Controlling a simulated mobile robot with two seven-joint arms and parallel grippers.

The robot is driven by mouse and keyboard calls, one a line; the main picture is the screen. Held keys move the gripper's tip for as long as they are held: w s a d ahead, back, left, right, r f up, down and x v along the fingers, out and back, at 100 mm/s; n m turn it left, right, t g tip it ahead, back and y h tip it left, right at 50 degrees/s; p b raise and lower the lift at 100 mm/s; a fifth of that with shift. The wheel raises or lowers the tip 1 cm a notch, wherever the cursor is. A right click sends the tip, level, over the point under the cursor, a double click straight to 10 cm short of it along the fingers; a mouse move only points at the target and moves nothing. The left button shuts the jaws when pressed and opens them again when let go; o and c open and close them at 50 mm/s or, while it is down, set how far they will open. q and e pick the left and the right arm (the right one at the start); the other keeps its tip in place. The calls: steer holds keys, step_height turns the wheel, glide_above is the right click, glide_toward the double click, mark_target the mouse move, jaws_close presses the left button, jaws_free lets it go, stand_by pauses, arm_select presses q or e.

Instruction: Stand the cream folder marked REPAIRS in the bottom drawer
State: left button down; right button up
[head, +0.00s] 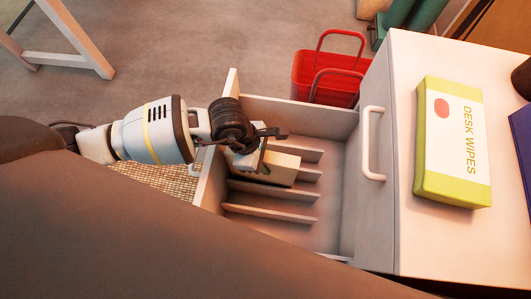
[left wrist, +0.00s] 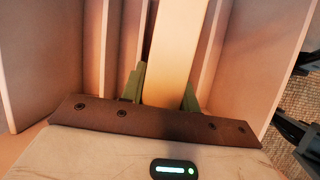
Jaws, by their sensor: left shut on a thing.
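The bottom drawer (head: 270,103) is pulled open in the head view, with several thin upright dividers (head: 270,213) inside. My left gripper (head: 256,160) is over the drawer, pointing down into it. It is shut on the cream folder (head: 280,170), whose lower part is among the dividers. In the left wrist view the folder (left wrist: 172,50) runs between the green fingertips, with dividers on both sides of it. I cannot see the REPAIRS mark, nor whether the folder's bottom edge touches the drawer floor.
The white cabinet top (head: 425,240) at right carries a yellow-green DESK WIPES pack (head: 452,140). A red basket (head: 328,78) stands on the floor behind the drawer. A woven mat (head: 165,178) lies at left.

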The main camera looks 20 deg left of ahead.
arm_select(q)
steer(key=shift+f+b, duration=0.6)
steer(key=shift+f, duration=0.5)
steer(key=c, duration=1)
jaws_free()
steer(key=shift+o, duration=0.2)
steer(key=shift+p+v, duration=1.85)
steer(key=shift+v, duration=2.1)
